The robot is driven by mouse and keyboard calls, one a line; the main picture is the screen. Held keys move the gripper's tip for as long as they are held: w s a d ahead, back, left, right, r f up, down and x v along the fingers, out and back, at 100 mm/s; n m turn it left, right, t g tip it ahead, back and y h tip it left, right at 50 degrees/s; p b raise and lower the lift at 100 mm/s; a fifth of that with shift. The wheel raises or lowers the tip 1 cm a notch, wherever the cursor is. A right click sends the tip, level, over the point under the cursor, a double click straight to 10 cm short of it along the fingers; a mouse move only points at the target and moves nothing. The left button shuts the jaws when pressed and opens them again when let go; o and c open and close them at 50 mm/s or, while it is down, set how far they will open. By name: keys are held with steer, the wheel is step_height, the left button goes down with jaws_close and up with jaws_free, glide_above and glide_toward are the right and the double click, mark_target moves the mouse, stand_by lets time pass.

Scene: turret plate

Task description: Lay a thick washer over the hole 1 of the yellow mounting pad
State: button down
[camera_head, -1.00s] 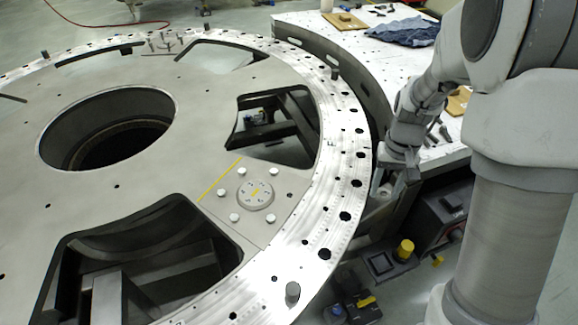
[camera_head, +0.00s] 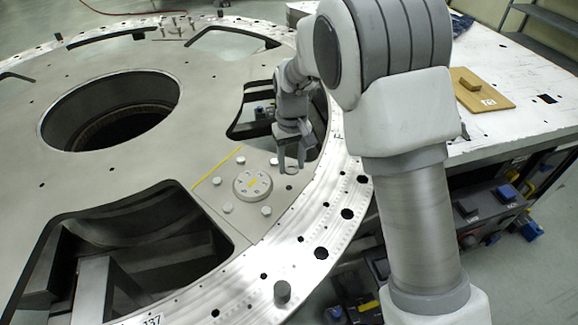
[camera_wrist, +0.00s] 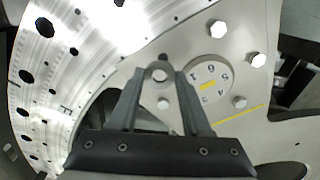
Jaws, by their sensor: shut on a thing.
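My gripper (camera_head: 290,164) hangs above the turret plate, just right of and behind a round numbered disc, pointing down. In the wrist view my gripper (camera_wrist: 160,76) is shut on a small grey washer (camera_wrist: 160,73), held between the fingertips. The washer is apart from the pad.
Several pale bolt heads (camera_head: 266,211) stand around the pad. A yellow line (camera_head: 217,167) runs along the plate beside it. Large cutouts (camera_head: 130,245) open in the turret plate. A worktable (camera_head: 525,75) with a wooden board (camera_head: 485,92) stands at the right.

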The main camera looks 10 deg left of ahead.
mark_target(289, 188)
steer(key=shift+a+f, duration=0.2)
steer(key=shift+a, duration=0.2)
steer(key=shift+f+b, duration=2.2)
steer(key=shift+f, duration=0.9)
steer(key=shift+d+f, duration=0.1)
steer(key=shift+f, duration=0.15)
steer(key=shift+c, duration=1.4)
jaws_free()
steer(key=shift+s, duration=0.1)
steer(key=shift+r, duration=0.1)
step_height(289, 188, up, 7)
steer(key=p, duration=0.5)
